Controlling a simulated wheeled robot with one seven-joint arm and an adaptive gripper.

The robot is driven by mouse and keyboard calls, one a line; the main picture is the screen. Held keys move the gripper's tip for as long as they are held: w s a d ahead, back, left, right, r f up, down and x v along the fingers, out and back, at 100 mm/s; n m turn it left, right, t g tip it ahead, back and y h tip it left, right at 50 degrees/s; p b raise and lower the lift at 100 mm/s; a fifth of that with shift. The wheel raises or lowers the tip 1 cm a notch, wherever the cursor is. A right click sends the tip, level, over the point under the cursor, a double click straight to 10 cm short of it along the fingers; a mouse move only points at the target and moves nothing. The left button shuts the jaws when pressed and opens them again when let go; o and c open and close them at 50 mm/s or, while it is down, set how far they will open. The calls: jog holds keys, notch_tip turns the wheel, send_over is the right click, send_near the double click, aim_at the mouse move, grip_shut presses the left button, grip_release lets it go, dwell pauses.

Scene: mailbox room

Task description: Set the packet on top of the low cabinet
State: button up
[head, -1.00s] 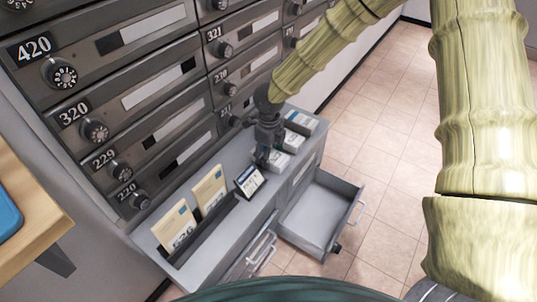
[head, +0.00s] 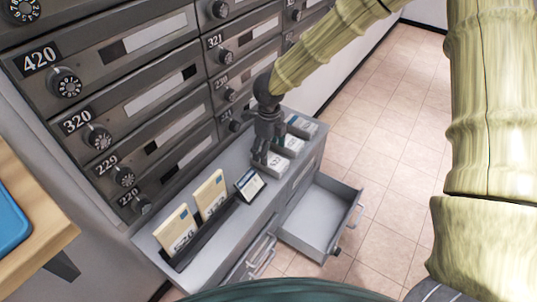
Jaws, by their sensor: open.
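The low grey cabinet (head: 225,240) stands against the mailbox wall. Several small white packets lie in a row at the right end of its top: a near one (head: 273,167), a middle one (head: 290,146) and a far one (head: 302,125) with a blue-grey top. I cannot tell which is the task's packet. My gripper (head: 262,163) is open, pointing down at the left side of the near packet. It partly hides that packet. Whether the fingers touch it is unclear.
An open, empty drawer (head: 313,222) juts out from the cabinet front. A wooden surface with a blue item (head: 8,222) is at left.

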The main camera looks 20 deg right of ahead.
aim_at(269, 158)
notch_tip(269, 158, up, 8)
jog(key=p, duration=0.1)
jog(key=shift+f+p, duration=0.25)
jog(key=shift+p, duration=0.1)
